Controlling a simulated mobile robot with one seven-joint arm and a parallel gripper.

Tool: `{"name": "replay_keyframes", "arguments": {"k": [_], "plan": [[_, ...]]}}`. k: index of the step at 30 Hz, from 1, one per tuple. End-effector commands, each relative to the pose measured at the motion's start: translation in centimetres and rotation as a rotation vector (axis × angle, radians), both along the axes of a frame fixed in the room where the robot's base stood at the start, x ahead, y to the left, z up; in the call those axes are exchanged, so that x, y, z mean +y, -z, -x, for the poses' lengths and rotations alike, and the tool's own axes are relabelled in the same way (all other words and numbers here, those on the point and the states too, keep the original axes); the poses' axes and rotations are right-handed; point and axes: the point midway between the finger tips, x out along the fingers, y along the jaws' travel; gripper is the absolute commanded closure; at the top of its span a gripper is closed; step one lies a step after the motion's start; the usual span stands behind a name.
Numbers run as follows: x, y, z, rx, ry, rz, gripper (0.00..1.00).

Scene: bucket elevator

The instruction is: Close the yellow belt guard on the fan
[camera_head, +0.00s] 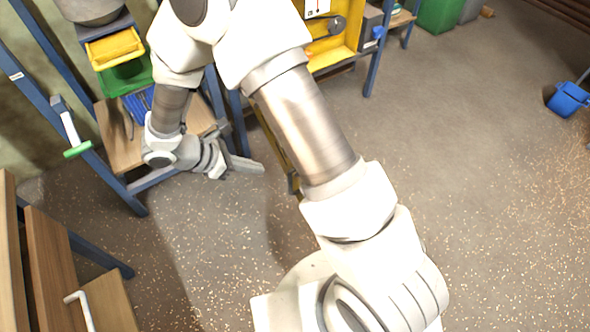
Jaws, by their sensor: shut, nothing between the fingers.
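The yellow fan housing (345,45) stands at the top centre, partly hidden behind my arm. Its front is open, and a dark pulley (333,26) shows inside. A narrow yellowish panel edge (266,128) with a dark fitting (292,183) at its near end sticks out towards me, left of my arm's metal link. It looks like the belt guard swung open, but my arm hides much of it. My gripper (258,167) is shut and empty, pointing right, just left of this panel. I cannot tell whether they touch.
A blue-framed shelf with a yellow bin (115,47) and a wooden board (118,143) stands at the left, close to my arm. A wooden bench (52,265) fills the lower left. A blue bucket (568,98) stands at the right. The floor between is clear.

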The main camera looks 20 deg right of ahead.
Motion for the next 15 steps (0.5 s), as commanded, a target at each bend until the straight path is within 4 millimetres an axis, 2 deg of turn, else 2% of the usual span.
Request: {"name": "replay_keyframes", "arguments": {"k": [5,15], "plan": [[-0.7,1.2,-0.1,0.007,-0.008,0.006,1.00],[-5.5,6.1,-0.7,0.009,-0.005,0.005,1.00]]}}
